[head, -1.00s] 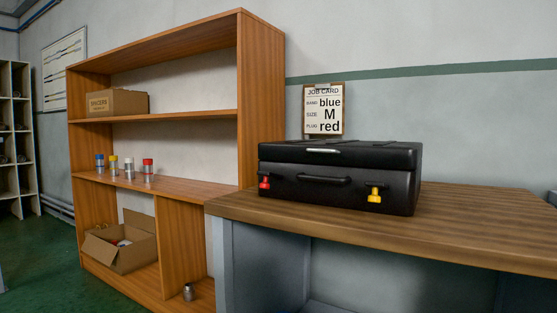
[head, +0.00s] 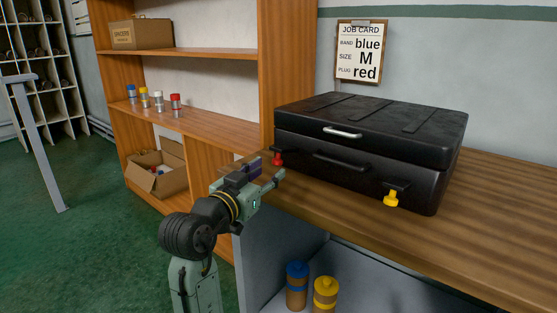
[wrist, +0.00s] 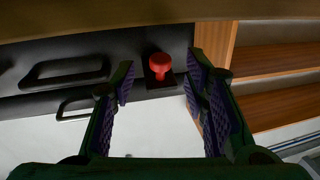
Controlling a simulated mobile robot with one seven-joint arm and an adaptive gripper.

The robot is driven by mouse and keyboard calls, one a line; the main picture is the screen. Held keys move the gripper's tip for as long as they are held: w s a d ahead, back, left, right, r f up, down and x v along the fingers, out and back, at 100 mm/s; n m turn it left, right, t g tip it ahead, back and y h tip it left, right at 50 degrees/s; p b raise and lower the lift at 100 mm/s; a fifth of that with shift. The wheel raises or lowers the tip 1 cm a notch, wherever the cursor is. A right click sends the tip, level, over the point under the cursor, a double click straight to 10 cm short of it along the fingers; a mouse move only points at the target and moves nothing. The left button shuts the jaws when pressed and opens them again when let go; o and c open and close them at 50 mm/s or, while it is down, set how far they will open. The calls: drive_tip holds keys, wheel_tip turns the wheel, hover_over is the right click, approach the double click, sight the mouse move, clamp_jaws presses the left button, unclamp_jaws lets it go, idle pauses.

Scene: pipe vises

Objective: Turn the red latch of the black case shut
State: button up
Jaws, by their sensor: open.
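The black case (head: 350,187) lies on the wooden bench with its lid down. The red latch (head: 277,159) is at the left end of its front face, a red knob below a dark plate. A yellow latch (head: 391,198) is near the right end. My gripper (head: 267,171) is open and empty in front of the red latch, just off the bench's front edge. In the wrist view, which looks upside down, the red latch (wrist: 160,66) shows between my two spread fingers, beyond their tips; no contact is visible. A case handle (wrist: 65,70) is to its left.
The bench top (head: 490,215) is bare right of the case. A wooden shelf unit (head: 225,135) with small capped jars stands close behind at left. A job card (head: 360,52) hangs on the wall. Blue and yellow capped containers (head: 297,285) stand below the bench.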

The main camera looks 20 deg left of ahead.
sight(277, 165)
drive_tip(key=shift+w+d, duration=0.25)
drive_tip(key=shift+w, duration=1.15)
drive_tip(key=shift+w+d, duration=0.2)
drive_tip(key=shift+w, duration=1.15)
drive_tip(key=shift+c, duration=0.5)
clamp_jaws()
drive_tip(key=shift+p, duration=0.3)
